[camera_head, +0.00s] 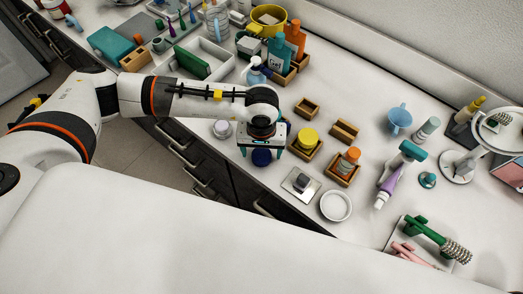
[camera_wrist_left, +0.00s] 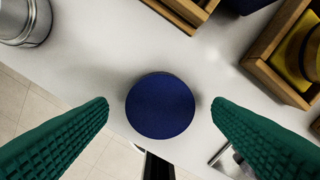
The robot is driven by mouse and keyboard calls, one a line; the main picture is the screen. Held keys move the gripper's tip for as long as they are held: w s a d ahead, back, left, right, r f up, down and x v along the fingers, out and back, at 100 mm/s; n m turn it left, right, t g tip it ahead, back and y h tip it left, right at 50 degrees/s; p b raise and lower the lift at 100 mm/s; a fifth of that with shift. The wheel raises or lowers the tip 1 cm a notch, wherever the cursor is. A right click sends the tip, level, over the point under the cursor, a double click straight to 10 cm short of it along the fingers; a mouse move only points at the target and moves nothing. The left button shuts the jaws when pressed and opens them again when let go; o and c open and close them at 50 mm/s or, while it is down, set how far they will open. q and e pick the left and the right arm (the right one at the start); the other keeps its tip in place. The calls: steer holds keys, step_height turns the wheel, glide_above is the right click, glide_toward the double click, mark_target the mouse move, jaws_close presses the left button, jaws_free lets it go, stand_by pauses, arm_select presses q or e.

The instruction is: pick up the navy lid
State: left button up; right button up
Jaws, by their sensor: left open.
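The navy lid (camera_head: 261,158) is a round dark blue disc lying on the white counter near its front edge. In the left wrist view the navy lid (camera_wrist_left: 160,105) sits centred between the two green ribbed fingers, with a gap on each side. My left gripper (camera_head: 262,150) is open, empty and pointing down over the lid. The gripper hides part of the lid in the head view. How far the fingertips are above the counter is hard to tell. My right gripper is not in view.
A metal plate (camera_head: 300,184) and a white round dish (camera_head: 336,206) lie to the right. The counter's front edge is close.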

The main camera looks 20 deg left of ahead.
arm_select(q)
steer(key=shift+f, duration=0.55)
steer(key=c, duration=1)
steer(key=shift+r, duration=0.15)
